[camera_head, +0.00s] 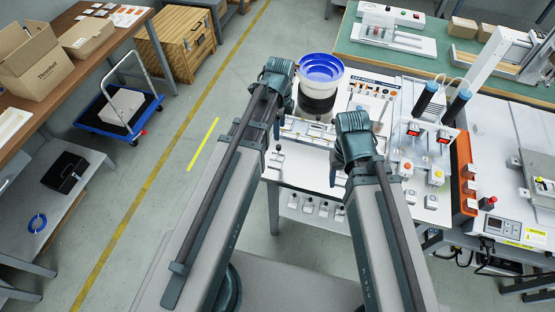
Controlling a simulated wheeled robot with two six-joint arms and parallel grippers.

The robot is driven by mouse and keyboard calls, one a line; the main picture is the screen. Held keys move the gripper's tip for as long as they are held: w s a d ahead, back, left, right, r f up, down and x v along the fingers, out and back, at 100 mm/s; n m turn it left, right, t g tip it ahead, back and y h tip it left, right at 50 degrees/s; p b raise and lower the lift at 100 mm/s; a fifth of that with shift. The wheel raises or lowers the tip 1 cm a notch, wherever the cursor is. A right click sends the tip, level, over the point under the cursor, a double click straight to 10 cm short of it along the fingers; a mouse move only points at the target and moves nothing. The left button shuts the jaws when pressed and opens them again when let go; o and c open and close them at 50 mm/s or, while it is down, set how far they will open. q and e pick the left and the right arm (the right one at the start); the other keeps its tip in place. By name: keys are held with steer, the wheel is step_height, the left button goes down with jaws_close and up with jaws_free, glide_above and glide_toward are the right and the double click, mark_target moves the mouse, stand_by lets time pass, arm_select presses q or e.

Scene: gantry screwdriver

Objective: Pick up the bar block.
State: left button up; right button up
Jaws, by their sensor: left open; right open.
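My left gripper (277,128) is at the end of the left arm, over the left part of the white bench (300,174). My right gripper (335,168) is at the end of the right arm, over the middle of the bench. Both are open, small in view and largely hidden by my arms. I see nothing held in either. I cannot make out the bar block for certain. A long pale fixture (308,133) with small parts lies on the bench between the arms.
A blue-topped bowl feeder (321,69) stands behind the fixture. Two dark screwdrivers (425,98) stand on a station with red displays at the right. A control box (515,228) is farther right. Several small parts (308,206) sit on a lower shelf.

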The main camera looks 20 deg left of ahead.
mark_target(279, 146)
arm_select(q)
step_height(279, 146, down, 7)
steer(key=b, duration=0.6)
steer(key=shift+r, duration=0.1)
steer(key=f+b, duration=0.5)
steer(key=shift+w+a+f, duration=0.2)
steer(key=shift+w+a, duration=0.05)
steer(key=shift+w, duration=0.15)
steer(key=shift+r, duration=0.1)
jaws_close()
